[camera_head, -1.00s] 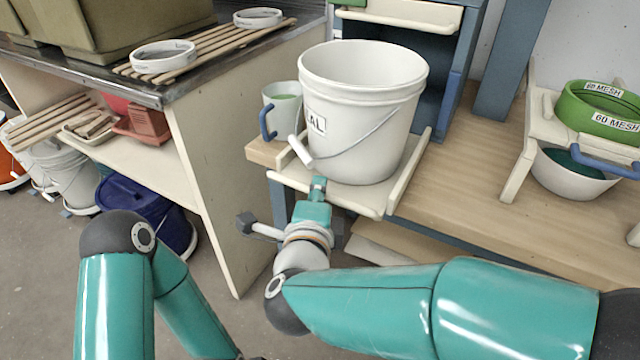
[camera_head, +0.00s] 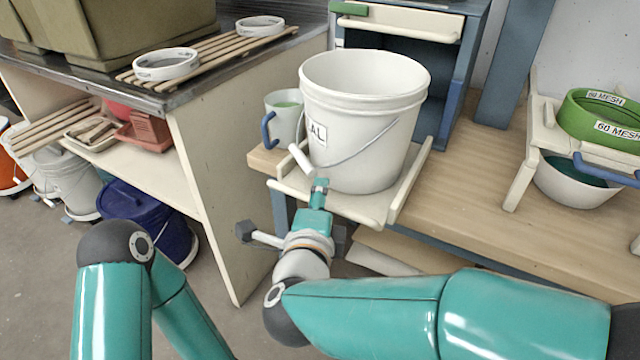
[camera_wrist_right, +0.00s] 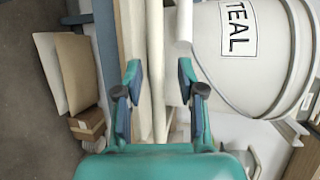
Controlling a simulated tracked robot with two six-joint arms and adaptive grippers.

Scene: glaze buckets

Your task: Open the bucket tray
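The cream bucket tray (camera_head: 412,185) juts from the bench's front and carries a large white bucket (camera_head: 365,120) with a wire handle. Its label reads TEAL in the right wrist view, where the bucket (camera_wrist_right: 270,75) lies to the right. My right gripper (camera_head: 320,187) is at the tray's front edge, below the bucket's white handle grip. In the right wrist view my right gripper (camera_wrist_right: 160,82) has its fingers apart. The tray's front lip (camera_wrist_right: 156,40) runs between them, with a gap toward the right finger. My left gripper is out of view.
A mug (camera_head: 284,115) stands left of the bucket. A blue cabinet (camera_head: 458,90) is behind it. A green sieve (camera_head: 600,120) over a bowl (camera_head: 575,182) stands at right. A table (camera_head: 215,170) fills the left. The wooden bench top (camera_head: 475,175) is clear between bucket and bowl.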

